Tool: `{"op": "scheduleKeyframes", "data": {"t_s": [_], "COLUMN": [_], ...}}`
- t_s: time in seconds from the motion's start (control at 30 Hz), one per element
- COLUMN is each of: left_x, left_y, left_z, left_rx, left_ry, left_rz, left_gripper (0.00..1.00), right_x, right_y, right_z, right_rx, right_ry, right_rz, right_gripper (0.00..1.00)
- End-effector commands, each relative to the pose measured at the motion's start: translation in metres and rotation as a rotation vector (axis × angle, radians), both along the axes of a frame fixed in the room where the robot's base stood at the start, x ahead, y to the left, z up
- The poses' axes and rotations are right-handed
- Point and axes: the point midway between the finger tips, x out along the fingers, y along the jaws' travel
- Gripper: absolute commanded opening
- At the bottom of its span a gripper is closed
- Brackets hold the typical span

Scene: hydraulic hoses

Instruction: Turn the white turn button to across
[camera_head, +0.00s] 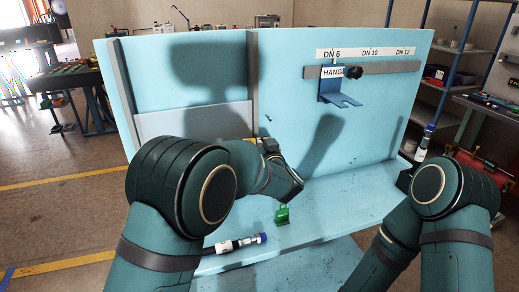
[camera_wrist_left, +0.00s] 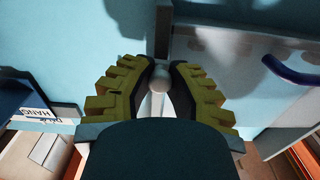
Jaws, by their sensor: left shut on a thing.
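The white turn button (camera_wrist_left: 158,80) shows in the left wrist view as a pale rounded piece between my left fingertips. My left gripper (camera_wrist_left: 159,72) has yellow-green ridged fingers with dark pads, and they are shut on the button from both sides. In the head view my left gripper (camera_head: 268,146) is at the blue panel, beside the grey upright strip. My own arm covers most of it there, and the button is hidden. I cannot tell whether the button lies along or across. The right gripper is mostly hidden behind my right arm; its fingers cannot be made out.
The light blue panel (camera_head: 290,90) carries a blue hanger bracket (camera_head: 338,92) at the right. A grey flap (camera_head: 190,122) lies left of the strip. Another blue-ended fitting (camera_head: 425,141) stands by my right arm.

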Motion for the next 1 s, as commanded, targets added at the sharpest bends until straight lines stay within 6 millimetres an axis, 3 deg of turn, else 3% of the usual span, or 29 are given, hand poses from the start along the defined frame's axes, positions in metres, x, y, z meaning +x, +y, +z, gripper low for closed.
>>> {"op": "scheduleKeyframes", "data": {"t_s": [0.77, 0.8, 0.87, 1.0], "left_x": [-0.0003, -0.0003, -0.0003, -0.0002], "left_y": [0.0, -0.0001, -0.0001, -0.0001], "left_z": [-0.0007, -0.0007, -0.0007, -0.0004], "left_rx": [-0.096, -0.096, -0.096, -0.094], "left_ry": [-0.029, -0.029, -0.029, -0.03], "left_rz": [0.0, 0.0, 0.0, 0.0], "left_gripper": [0.0, 0.28, 0.49, 0.52], "right_x": [0.0021, 0.0021, 0.0021, 0.0021], "right_y": [-0.0003, -0.0003, -0.0003, -0.0003], "right_z": [-0.0079, -0.0079, -0.0079, -0.0079], "right_rx": [-0.001, -0.001, -0.001, -0.001], "right_ry": [-0.005, -0.005, -0.005, -0.005], "right_rz": [-0.002, -0.002, -0.002, -0.002], "right_gripper": [0.47, 0.47, 0.47, 0.47]}}
